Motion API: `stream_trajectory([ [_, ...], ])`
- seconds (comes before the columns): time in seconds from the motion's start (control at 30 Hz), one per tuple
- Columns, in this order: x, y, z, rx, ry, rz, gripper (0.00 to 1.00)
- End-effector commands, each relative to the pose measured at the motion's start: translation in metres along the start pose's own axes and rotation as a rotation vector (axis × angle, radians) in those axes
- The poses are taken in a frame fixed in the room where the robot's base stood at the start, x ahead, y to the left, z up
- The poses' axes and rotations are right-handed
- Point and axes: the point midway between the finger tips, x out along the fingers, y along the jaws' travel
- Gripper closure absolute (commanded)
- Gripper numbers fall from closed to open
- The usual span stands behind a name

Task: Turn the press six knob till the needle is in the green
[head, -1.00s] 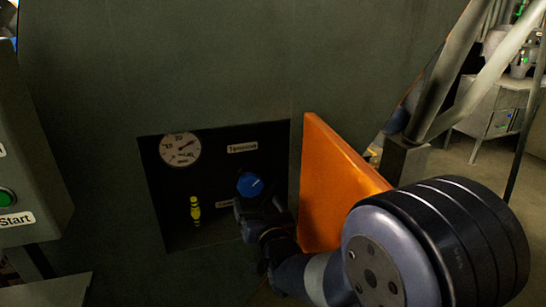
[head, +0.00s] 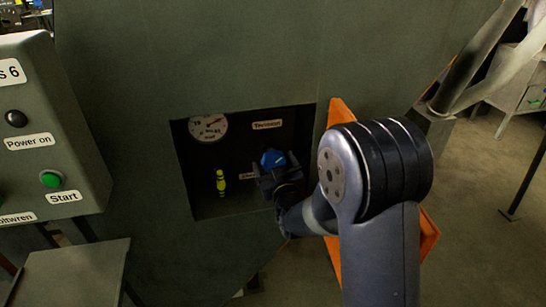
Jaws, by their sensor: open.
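The blue knob (head: 272,158) sits in a dark recessed panel (head: 240,190) in the grey-green machine wall. My gripper (head: 274,172) is open at the knob, with its jaws just below and around its near side. I cannot tell whether the jaws touch the knob. The round white gauge (head: 208,127) is at the upper left of the recess. Its needle seems to point up and to the right. The dial is too small to tell a green zone. My arm hides the lower right of the recess.
A yellow-green fitting (head: 221,182) is left of the knob. A grey control box (head: 75,150) with a green Start button (head: 51,179) stands at the left. Open floor (head: 480,220) shows at the right.

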Motion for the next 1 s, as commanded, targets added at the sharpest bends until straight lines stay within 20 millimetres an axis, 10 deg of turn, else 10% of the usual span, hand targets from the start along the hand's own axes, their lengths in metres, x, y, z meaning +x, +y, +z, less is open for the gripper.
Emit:
stream_trajectory([
  [0.53,0.02,0.0,0.0,0.0,0.0,0.0,0.17],
  [1.0,0.02,0.0,0.0,0.0,0.0,0.0,0.56],
])
